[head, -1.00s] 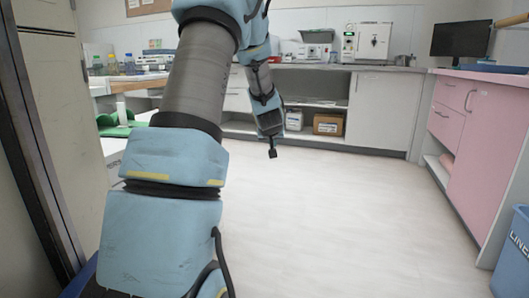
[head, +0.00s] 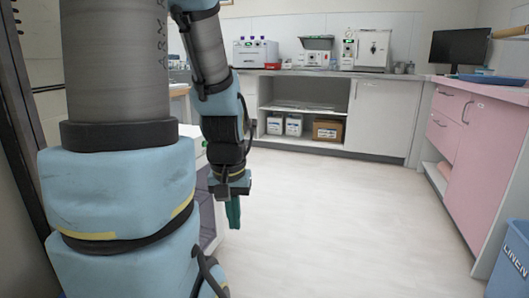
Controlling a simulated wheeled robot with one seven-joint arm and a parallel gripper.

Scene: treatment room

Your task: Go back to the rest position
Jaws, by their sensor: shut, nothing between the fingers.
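My gripper (head: 233,213) hangs at the end of my blue and grey arm, left of the middle in the head view. Its fingers point down over the pale floor (head: 350,220), close together and shut with nothing held. The gripper is apart from the furniture behind it. My arm covers most of the left side of the view and hides what lies behind it.
A back counter (head: 300,72) carries white machines (head: 366,50), with boxes (head: 327,130) on its open shelf. A pink cabinet (head: 468,150) and a blue linen bin (head: 508,262) stand at the right. A dark door frame is at far left. The middle floor is clear.

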